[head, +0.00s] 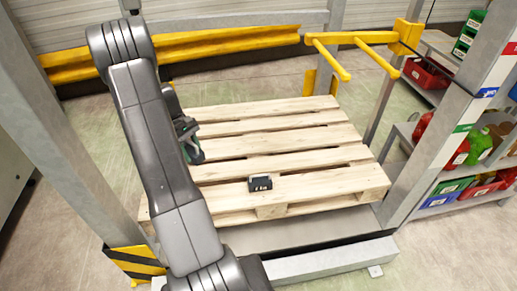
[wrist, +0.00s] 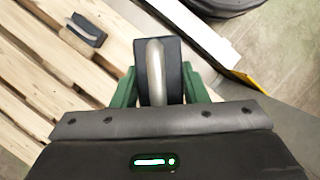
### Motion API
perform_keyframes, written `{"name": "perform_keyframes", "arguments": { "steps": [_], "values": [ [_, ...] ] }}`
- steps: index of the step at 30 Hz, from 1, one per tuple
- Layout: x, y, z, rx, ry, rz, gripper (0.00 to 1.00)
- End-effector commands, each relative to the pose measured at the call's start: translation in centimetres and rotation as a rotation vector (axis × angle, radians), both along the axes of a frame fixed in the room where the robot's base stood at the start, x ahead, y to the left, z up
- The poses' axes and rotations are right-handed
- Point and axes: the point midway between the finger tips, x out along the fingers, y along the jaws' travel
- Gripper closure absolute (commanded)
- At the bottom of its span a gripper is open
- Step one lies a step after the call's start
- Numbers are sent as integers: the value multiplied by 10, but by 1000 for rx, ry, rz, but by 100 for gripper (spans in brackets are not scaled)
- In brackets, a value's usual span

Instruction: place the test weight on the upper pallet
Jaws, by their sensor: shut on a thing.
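The test weight (wrist: 172,75), a dark block with a rounded silver-grey handle, is between the green fingers of my gripper (wrist: 160,88) in the wrist view. My gripper is shut on it. In the head view my gripper (head: 190,140) shows in part beside my arm, over the left part of the pale wooden pallet (head: 275,145). The held weight is mostly hidden there.
Grey posts (head: 65,145) flank the pallet. A yellow barrier (head: 190,46) runs behind it, and yellow prongs (head: 350,55) extend at the back right. A shelf with coloured bins (head: 465,190) stands at right. Most of the pallet top is bare.

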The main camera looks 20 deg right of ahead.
Motion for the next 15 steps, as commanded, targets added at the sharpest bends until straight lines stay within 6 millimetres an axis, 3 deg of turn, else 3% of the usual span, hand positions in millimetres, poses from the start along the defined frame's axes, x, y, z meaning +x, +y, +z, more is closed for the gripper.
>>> {"name": "perform_keyframes", "arguments": {
  "steps": [1,15],
  "values": [
    [2,-4,-13,-1,-1,49,100],
    [25,-34,-73,-1,-1,559,100]
  ]
}}
